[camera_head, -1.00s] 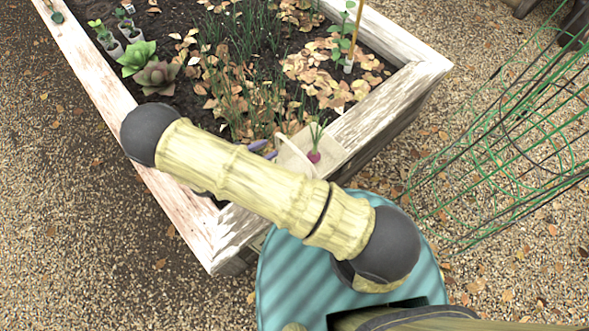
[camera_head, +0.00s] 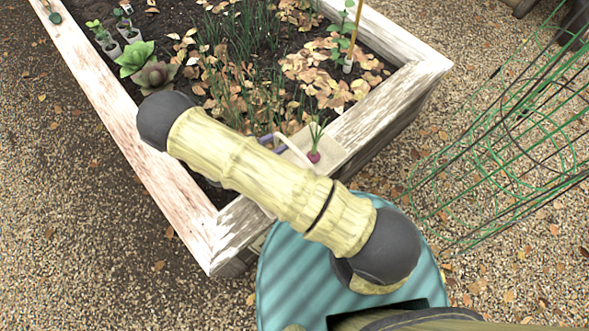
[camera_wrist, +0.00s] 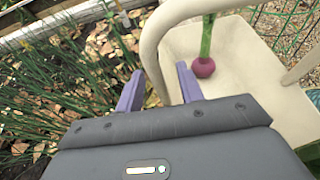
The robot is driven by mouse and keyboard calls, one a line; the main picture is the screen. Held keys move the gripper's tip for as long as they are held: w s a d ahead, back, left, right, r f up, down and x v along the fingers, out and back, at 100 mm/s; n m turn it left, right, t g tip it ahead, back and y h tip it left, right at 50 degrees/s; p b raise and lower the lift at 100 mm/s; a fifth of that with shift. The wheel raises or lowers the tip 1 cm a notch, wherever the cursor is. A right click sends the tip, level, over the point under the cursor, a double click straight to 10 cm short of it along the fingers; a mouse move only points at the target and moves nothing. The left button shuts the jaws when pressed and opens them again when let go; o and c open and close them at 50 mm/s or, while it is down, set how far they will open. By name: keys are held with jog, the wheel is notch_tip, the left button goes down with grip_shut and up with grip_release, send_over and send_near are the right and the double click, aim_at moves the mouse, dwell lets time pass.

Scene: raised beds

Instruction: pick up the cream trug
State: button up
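The cream trug (camera_head: 328,152) sits at the near right corner of the raised bed in the head view, partly hidden by my arm. It fills the right of the wrist view (camera_wrist: 238,55), with its arched handle looping toward the camera. A purple-bulbed vegetable with a green stem (camera_wrist: 204,66) is in it. My gripper (camera_wrist: 157,72) has its two purple fingers apart, with one side of the trug's handle showing in the gap between them. Whether the fingers touch the handle cannot be told. In the head view only the fingertips (camera_head: 273,143) show beyond my arm.
The wooden raised bed (camera_head: 408,85) holds dark soil, dry leaves, grassy plants and leafy rosettes (camera_head: 152,75). Small pots (camera_head: 112,47) stand at its far left. Gravel at left is clear.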

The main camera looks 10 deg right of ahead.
grip_shut()
dwell(1.3)
